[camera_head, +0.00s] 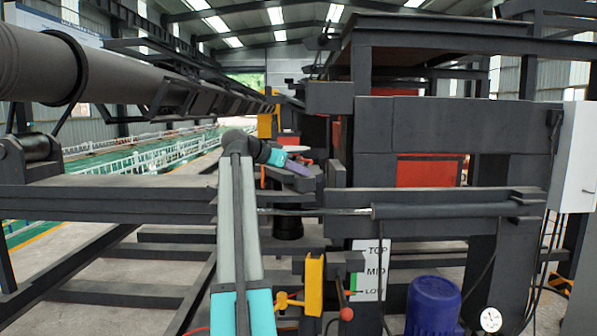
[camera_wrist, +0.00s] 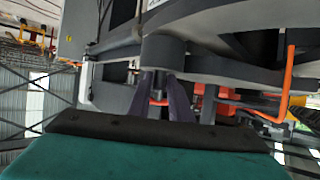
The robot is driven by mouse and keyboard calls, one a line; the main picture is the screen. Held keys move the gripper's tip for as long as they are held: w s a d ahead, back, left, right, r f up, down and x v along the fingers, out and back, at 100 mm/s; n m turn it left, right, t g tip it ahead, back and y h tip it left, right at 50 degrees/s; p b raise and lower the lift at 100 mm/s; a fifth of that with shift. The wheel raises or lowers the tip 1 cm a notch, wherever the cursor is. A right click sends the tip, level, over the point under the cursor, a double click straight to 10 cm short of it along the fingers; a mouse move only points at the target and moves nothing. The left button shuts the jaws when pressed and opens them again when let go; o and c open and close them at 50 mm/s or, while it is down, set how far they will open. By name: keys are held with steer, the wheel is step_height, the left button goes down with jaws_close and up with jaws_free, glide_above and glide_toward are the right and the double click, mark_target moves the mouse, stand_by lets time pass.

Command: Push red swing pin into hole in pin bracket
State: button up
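My gripper (camera_wrist: 161,78) points away from the wrist camera, its two purple fingers apart with a narrow gap between them. The fingertips end at or just below a grey rounded boss (camera_wrist: 165,50) of a dark bracket; I cannot tell whether they touch it. A bent orange-red rod (camera_wrist: 287,85), likely the red swing pin, stands to the right of the fingers. An orange-red bit also shows behind the finger gap. In the head view my gripper (camera_head: 308,169) is beside dark plates in mid-picture, with a small orange-red piece (camera_head: 262,176) to its left. The bracket hole is not clearly visible.
A long dark beam with a cylinder (camera_head: 440,210) runs across to the right of my arm. A yellow bracket (camera_head: 314,285), a TOP/MID/LOW sign (camera_head: 371,270) and a blue motor (camera_head: 433,306) stand below it. A large grey pipe (camera_head: 110,72) lies upper left.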

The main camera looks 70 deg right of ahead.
steer(key=shift+w+a+f, duration=0.1)
steer(key=shift+a+f, duration=0.05)
steer(key=shift+f, duration=0.1)
steer(key=shift+w+a+r, duration=0.15)
steer(key=shift+a, duration=0.15)
steer(key=b+v, duration=0.1)
steer(key=v, duration=0.3)
steer(key=b+v, duration=0.1)
steer(key=v, duration=0.3)
steer(key=b+v, duration=0.1)
steer(key=v, duration=0.4)
steer(key=shift+d+r, duration=0.1)
steer(key=shift+r, duration=0.2)
